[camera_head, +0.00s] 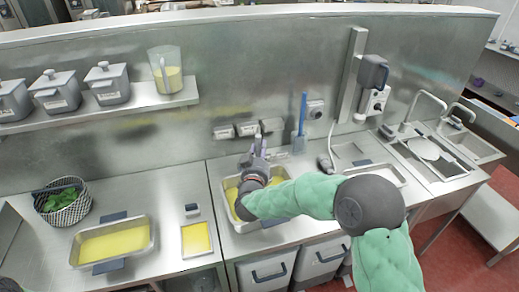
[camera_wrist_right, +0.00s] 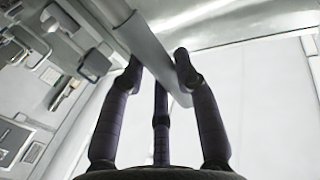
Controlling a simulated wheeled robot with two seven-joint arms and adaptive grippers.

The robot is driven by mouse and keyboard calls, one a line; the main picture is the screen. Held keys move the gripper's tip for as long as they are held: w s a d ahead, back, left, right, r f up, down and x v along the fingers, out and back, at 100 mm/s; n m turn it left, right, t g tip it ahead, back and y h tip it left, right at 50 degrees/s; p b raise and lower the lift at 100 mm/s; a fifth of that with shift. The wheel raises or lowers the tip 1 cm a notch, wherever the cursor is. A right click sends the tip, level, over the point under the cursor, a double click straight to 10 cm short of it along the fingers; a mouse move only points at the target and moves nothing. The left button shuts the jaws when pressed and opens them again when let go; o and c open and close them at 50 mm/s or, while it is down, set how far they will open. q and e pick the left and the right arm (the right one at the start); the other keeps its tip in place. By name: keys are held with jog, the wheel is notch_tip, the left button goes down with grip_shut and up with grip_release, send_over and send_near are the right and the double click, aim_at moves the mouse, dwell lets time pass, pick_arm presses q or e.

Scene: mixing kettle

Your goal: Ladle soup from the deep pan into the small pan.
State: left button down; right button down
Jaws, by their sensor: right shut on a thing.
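A metal pan with yellow soup (camera_head: 230,206), apparently the deep pan, is set in the middle counter, partly covered by my right arm. My right gripper (camera_head: 257,152) is above its back edge, fingers pointing toward the back wall. In the right wrist view its fingers (camera_wrist_right: 158,72) are shut on a grey flat handle (camera_wrist_right: 150,42), probably the ladle's. The ladle's bowl is not visible. A small rectangular pan (camera_head: 183,252) with a yellow layer stands on the counter left of the deep pan.
A wider metal pan (camera_head: 76,256) with yellow content and a basket of greens (camera_head: 60,215) stand further left. A shelf (camera_head: 140,104) holds lidded pots and a jug (camera_head: 165,82). A blue-handled tool (camera_head: 302,112) is at the back wall. Sinks (camera_head: 435,165) are at right.

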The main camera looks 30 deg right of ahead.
notch_tip(320, 180, down, 14)
jog(key=b, duration=1.1)
jog(key=shift+d+f, duration=0.1)
jog(key=shift+f, duration=0.1)
jog(key=shift+r, duration=0.2)
notch_tip(320, 180, up, 13)
jog(key=p, duration=0.9)
jog(key=shift+r+p, duration=0.2)
jog(key=shift+p, duration=0.2)
jog(key=shift+f, duration=0.1)
